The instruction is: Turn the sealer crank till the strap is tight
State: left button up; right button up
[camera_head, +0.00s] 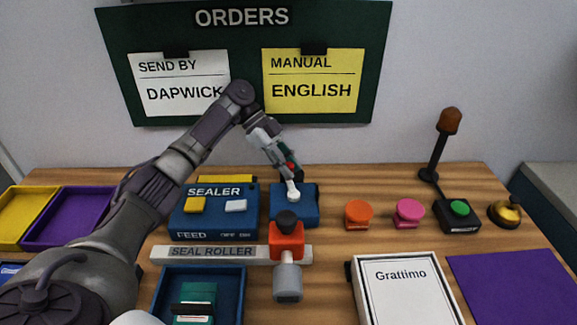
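The sealer (213,220) is a blue box with yellow and white buttons and a FEED label, left of centre. A smaller blue block (308,207) stands just right of it. A small pale round knob (293,196), perhaps the crank's handle, shows over this block. My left gripper (291,178) points down at the knob from above, its tips at or very near it. I cannot tell whether the fingers are closed on it. No strap can be made out. My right gripper is not in view.
The seal roller bar (205,254) with a red block (287,240) lies in front. Orange (358,214) and pink (409,213) knobs, a green-button box (459,212) and a bell (505,213) stand right. A white Grattimo box (405,292) and blue tray (239,300) are nearer.

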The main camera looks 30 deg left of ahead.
pick_arm(q)
jog(key=o, duration=0.5)
jog(key=shift+c, duration=0.2)
notch_tip(320, 180, up, 10)
jog(key=shift+f, duration=0.1)
